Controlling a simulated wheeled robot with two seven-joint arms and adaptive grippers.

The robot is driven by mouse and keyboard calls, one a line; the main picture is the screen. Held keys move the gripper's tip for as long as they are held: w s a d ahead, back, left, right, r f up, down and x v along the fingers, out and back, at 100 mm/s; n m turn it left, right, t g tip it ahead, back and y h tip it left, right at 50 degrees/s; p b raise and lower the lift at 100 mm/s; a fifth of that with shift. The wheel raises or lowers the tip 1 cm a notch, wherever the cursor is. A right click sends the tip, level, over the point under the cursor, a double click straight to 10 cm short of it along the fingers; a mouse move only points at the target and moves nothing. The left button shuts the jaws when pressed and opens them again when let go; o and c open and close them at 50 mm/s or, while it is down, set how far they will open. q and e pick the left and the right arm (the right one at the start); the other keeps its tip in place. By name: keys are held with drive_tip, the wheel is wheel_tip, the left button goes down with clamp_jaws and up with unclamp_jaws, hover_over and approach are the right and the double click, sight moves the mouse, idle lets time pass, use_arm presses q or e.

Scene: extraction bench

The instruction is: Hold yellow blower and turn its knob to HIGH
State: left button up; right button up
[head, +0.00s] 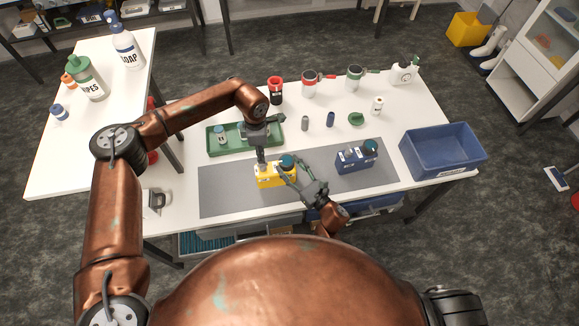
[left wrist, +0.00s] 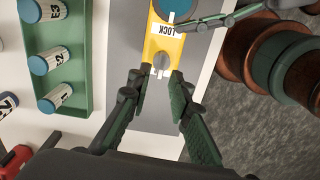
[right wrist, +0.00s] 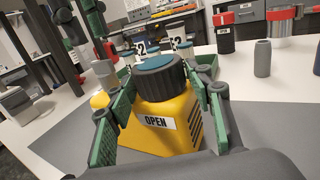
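The yellow blower (head: 268,180) stands on the grey mat (head: 222,196). Its dark knob with a teal top is large in the right wrist view (right wrist: 162,72), above a label reading OPEN. The left wrist view shows a LOCK label on the yellow body (left wrist: 158,43) and a white mark by the knob.
A blue device with a teal knob (head: 355,158) stands right on the mat. A green tray (head: 212,147) with labelled containers lies behind the blower. A blue bin (head: 440,155) stands at the right. Cups, bottles and small cylinders line the back edge.

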drive_tip(key=o, duration=0.3)
drive_tip(key=shift+o, duration=0.2)
drive_tip(key=v, duration=1.2)
